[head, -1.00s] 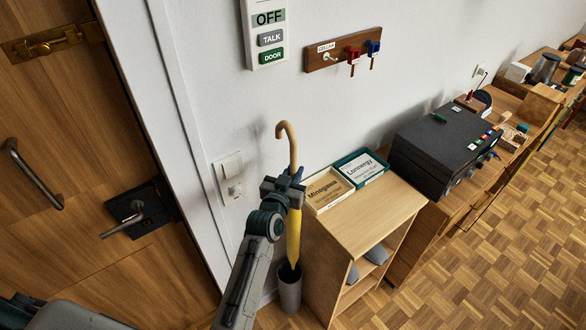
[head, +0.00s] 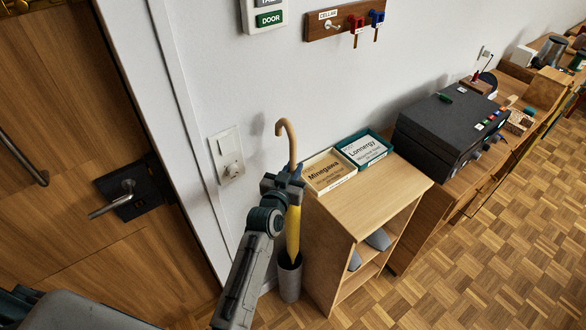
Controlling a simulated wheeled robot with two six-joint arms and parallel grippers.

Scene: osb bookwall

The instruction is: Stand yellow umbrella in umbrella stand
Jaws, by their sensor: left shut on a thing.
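The yellow umbrella (head: 293,232) hangs nearly upright, with its curved wooden handle (head: 285,128) at the top. My left gripper (head: 285,184) is shut on it just below the handle. The grey cylindrical umbrella stand (head: 289,282) is on the floor, left of the small wooden shelf. The umbrella's lower end passes into the stand's opening, and its tip is hidden inside. I cannot tell whether the tip rests on the bottom. My right gripper is not in view.
The wooden shelf unit (head: 393,190) stands close to the right of the stand, with a Minegawa tray (head: 325,172) and a Lonnergy tray (head: 364,150) on top. The wall with a switch panel (head: 226,157) is behind. A door (head: 75,220) is at left. Parquet floor is clear at right.

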